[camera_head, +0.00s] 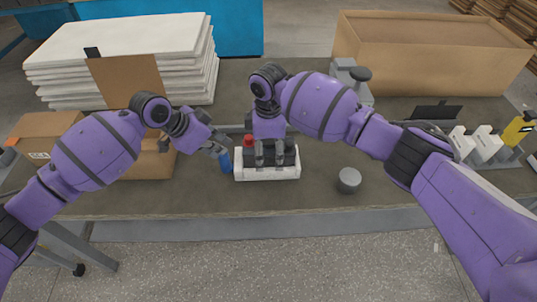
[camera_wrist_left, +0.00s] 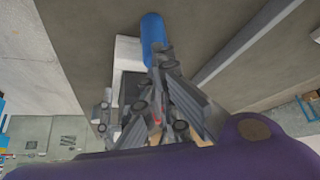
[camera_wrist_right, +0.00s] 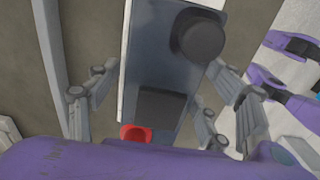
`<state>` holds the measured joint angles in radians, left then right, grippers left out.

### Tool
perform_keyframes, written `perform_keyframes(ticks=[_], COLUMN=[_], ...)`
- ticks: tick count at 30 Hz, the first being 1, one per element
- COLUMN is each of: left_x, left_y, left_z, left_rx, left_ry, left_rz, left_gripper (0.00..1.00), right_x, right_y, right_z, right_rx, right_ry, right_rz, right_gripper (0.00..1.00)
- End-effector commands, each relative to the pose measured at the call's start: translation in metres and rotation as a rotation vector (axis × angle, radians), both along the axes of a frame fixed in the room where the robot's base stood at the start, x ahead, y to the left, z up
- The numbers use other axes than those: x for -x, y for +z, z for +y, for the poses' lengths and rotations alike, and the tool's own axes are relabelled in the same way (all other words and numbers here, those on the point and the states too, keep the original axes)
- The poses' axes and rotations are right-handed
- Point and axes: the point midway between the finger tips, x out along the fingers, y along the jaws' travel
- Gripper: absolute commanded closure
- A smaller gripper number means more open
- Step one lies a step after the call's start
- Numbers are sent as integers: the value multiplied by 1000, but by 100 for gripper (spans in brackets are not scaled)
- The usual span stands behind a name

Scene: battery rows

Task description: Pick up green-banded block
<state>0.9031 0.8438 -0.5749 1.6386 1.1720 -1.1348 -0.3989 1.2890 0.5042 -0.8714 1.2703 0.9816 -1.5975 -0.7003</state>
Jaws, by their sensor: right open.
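No green band shows in any view, so I cannot tell which block is the green-banded one. A white tray (camera_head: 268,174) on the table holds dark blocks and a red-topped piece (camera_head: 248,140). My right gripper (camera_head: 270,155) is over the tray, pointing down. In the right wrist view its fingers (camera_wrist_right: 165,75) stand apart on both sides of a grey block with a black round part (camera_wrist_right: 197,37); a red part (camera_wrist_right: 134,132) shows below. My left gripper (camera_head: 220,150) is shut on a blue cylinder (camera_head: 225,162), just left of the tray; the cylinder also shows in the left wrist view (camera_wrist_left: 153,30).
A grey round piece (camera_head: 349,181) stands right of the tray. Cardboard boxes (camera_head: 48,127) and a white stack (camera_head: 130,50) are at left. A large open box (camera_head: 425,65) is behind right. White pieces (camera_head: 475,145) and a yellow piece (camera_head: 517,130) are far right.

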Motion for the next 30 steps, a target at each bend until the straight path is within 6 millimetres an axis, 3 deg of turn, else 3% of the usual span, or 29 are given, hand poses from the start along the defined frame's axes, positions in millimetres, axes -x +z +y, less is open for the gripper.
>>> perform_keyframes(ticks=[2, 19, 30], left_x=[7, 7, 7], left_y=[-10, -10, -9], left_z=[-2, -2, -2], left_rx=[-2, -2, -2], left_ry=[-5, -5, -5], left_rz=[19, 19, 19], left_gripper=[100, 100, 100], right_x=[1, 1, -1], right_y=[-2, -2, 4], right_z=[0, 0, 2], right_rx=[0, 0, -4], right_ry=[0, 0, 1], right_rz=[2, 4, -2], right_gripper=[27, 100, 100])
